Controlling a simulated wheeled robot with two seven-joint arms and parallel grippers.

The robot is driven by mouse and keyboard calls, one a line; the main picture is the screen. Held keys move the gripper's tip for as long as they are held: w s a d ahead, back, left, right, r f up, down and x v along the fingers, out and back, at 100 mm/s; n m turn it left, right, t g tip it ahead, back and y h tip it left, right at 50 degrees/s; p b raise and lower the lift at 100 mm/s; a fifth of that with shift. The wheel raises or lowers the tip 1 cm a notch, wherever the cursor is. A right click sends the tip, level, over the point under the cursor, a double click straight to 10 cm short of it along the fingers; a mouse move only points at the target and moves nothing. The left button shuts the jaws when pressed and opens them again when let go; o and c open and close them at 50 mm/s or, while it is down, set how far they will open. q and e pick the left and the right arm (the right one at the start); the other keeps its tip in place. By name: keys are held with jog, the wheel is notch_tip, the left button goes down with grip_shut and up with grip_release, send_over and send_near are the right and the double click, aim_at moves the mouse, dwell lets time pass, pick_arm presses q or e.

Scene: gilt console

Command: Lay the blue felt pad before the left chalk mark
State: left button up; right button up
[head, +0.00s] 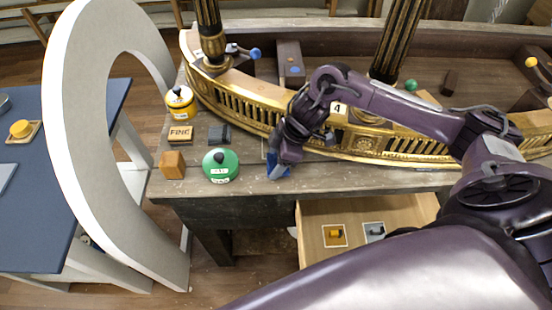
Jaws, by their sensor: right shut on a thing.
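My right gripper (281,157) reaches down at the front edge of the wooden console top (345,176), in front of the gilt rail. It is shut on the blue felt pad (277,170), which shows as a small blue piece below the fingers. The pad hangs tilted at or just above the front edge; I cannot tell whether it touches the wood. The gripper hides part of it. I cannot clearly make out the chalk marks. My left gripper is not in view.
Left of the gripper stand a green round weight (220,166), a dark block (219,134), a wooden cube (173,164), a "FINE" block (181,134) and a yellow weight (180,102). An open drawer (385,210) juts out below. A gilt rail (245,106) curves behind.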

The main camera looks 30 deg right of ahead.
jog(key=shift+f, duration=0.3)
jog(key=shift+f, duration=0.1)
jog(key=o, duration=0.9)
jog(key=shift+o, duration=0.2)
jog(key=shift+r, duration=0.25)
jog(key=b+v, duration=0.1)
jog(key=v, duration=1)
jog(key=shift+d+r, duration=0.25)
jog(key=shift+r, duration=0.1)
jog(key=shift+s, duration=0.1)
